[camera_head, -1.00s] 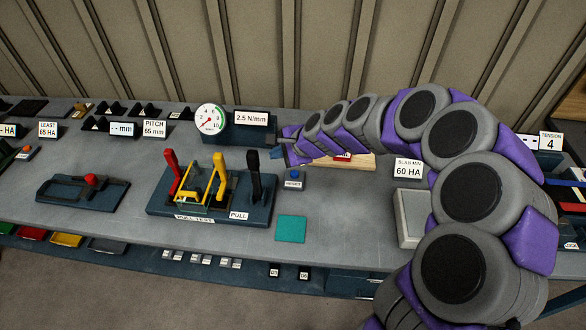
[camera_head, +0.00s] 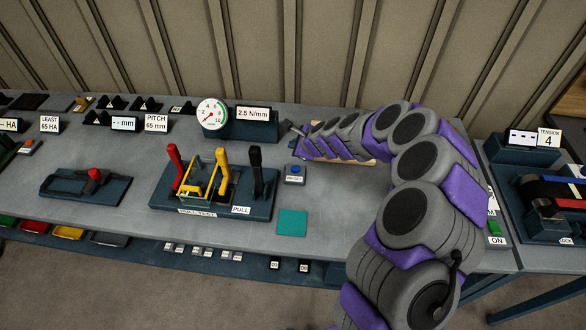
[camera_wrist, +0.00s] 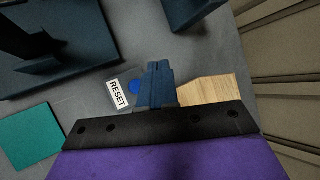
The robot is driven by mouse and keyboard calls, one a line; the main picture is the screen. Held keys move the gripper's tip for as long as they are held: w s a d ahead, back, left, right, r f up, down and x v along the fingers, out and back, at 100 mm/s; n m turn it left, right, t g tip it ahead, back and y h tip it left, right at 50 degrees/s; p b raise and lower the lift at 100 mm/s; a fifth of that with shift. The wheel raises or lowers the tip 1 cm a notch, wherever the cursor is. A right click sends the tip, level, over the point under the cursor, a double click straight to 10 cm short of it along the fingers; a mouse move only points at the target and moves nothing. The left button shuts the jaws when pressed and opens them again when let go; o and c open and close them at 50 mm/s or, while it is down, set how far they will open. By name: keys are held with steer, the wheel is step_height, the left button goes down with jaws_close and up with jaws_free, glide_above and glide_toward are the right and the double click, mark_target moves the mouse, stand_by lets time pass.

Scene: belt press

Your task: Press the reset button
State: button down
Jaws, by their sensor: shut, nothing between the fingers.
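The reset button (camera_head: 295,169) is a blue round button on a small base with a RESET label, on the bench right of the pull-test lever stand. In the wrist view the blue button (camera_wrist: 134,86) shows just left of my fingers, beside its white RESET label (camera_wrist: 118,93). My gripper (camera_head: 289,128) is shut and empty, behind the button as the head camera sees it. Its closed blue fingers (camera_wrist: 157,84) stand in the wrist view close to the button and partly in front of its base. I cannot tell their height above it.
The stand with red, yellow and black levers (camera_head: 212,185) is left of the button. A gauge (camera_head: 212,114) and a 2.5 N/mm sign (camera_head: 253,114) stand behind. A teal square (camera_head: 292,222) lies in front. A wooden block (camera_wrist: 207,90) is beside my fingers.

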steer(key=b, duration=0.6)
glide_above(297, 170)
steer(key=f, duration=0.7)
steer(key=shift+w+a, duration=0.1)
steer(key=shift+a, duration=0.1)
steer(key=shift+a+f+b, duration=0.15)
steer(key=shift+f+b, duration=0.15)
steer(key=shift+f, duration=0.35)
steer(key=shift+d, duration=0.5)
steer(key=shift+a, duration=0.4)
steer(key=shift+d, duration=0.3)
steer(key=shift+a, duration=0.15)
